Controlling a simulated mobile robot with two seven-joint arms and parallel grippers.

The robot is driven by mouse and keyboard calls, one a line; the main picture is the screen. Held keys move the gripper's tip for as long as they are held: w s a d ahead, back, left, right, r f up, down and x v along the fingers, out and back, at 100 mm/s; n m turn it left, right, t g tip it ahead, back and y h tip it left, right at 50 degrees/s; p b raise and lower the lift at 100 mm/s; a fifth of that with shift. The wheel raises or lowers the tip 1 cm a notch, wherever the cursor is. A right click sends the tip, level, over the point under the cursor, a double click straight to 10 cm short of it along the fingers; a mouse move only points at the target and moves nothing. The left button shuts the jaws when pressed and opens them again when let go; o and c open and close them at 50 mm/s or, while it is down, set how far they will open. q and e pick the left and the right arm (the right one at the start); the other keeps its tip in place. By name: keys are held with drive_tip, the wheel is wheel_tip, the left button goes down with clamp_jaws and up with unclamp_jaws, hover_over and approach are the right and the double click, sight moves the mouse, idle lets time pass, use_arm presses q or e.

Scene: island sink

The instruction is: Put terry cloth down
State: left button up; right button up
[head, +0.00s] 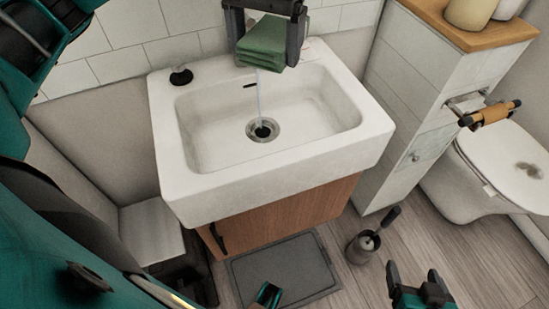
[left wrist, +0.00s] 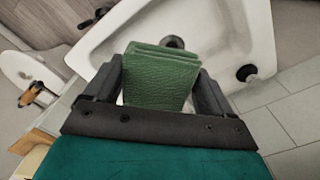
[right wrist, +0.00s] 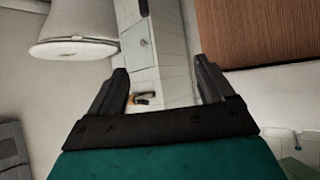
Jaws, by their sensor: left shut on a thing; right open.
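The terry cloth (head: 262,42) is a green folded stack, held above the back of the white sink (head: 180,150). My left gripper (head: 267,32) is shut on it, with one dark finger on each side. In the left wrist view the cloth (left wrist: 160,82) fills the space between the fingers, with the sink beyond it. A thin pale stream, looking like water, runs below the cloth toward the drain (head: 263,129). The faucet is not visible. My right gripper (head: 421,287) is open and empty, low over the floor at the right; its spread fingers show in the right wrist view (right wrist: 166,85).
A black knob (head: 181,75) stands on the sink's back left corner. A white tiled cabinet (head: 410,95) with a wooden top stands to the right, then a paper holder (head: 490,113) and a toilet (head: 490,175). A brush holder (head: 361,248) and grey mat (head: 285,270) are on the floor.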

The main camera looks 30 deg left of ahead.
use_arm(q)
drive_tip(key=shift+s+a+r, duration=0.15)
drive_tip(key=shift+a+r, duration=0.05)
use_arm(e)
drive_tip(key=shift+o, duration=0.7)
drive_tip(key=shift+w+a+f, duration=0.1)
drive_tip(key=shift+w+a, duration=0.15)
drive_tip(key=shift+a, duration=0.05)
use_arm(q)
drive_tip(key=b, duration=0.5)
approach(265, 152)
drive_tip(key=shift+s+d+f, duration=0.3)
drive_tip(key=shift+s+f, duration=0.2)
drive_tip(key=shift+s+d+f, duration=0.3)
drive_tip(key=shift+s+f, duration=0.15)
use_arm(e)
drive_tip(key=shift+o, duration=0.8)
drive_tip(key=shift+w+a+f+y, duration=0.3)
drive_tip(key=shift+w+a+f, duration=0.3)
drive_tip(key=shift+a+f, duration=0.1)
use_arm(q)
drive_tip(key=shift+f, duration=2.3)
use_arm(e)
drive_tip(key=shift+s+f, duration=0.1)
drive_tip(key=shift+f, duration=0.35)
use_arm(q)
drive_tip(key=shift+f, duration=0.1)
use_arm(e)
drive_tip(key=shift+f, duration=0.1)
